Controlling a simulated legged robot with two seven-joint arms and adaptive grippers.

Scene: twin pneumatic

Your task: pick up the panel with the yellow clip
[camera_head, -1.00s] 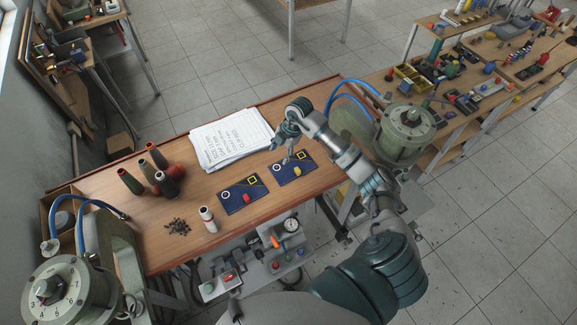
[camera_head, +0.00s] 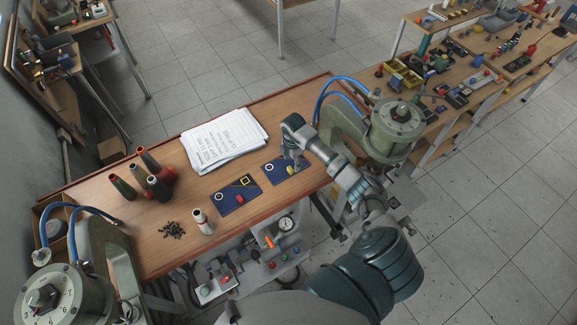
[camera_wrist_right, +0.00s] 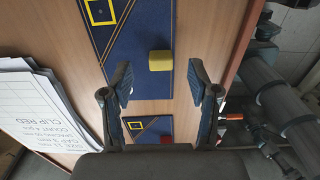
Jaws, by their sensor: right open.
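The blue panel with the yellow clip (camera_head: 279,173) lies flat on the wooden table, right of the blue panel with the red clip (camera_head: 236,196). My right gripper (camera_head: 297,162) is over the yellow-clip panel's right part and hides some of it. In the right wrist view, the yellow clip (camera_wrist_right: 160,60) shows on its panel (camera_wrist_right: 140,35), just ahead of and between my two open fingers (camera_wrist_right: 161,88). Nothing is between the fingertips. The red-clip panel (camera_wrist_right: 148,129) shows farther back between the fingers. My left gripper is not in view.
White printed sheets (camera_head: 224,140) lie behind the panels. Several spools (camera_head: 148,162), a pile of small dark parts (camera_head: 172,230) and a white bottle (camera_head: 202,222) stand to the left. Green pneumatic presses flank the table, one (camera_head: 397,130) close to my right arm.

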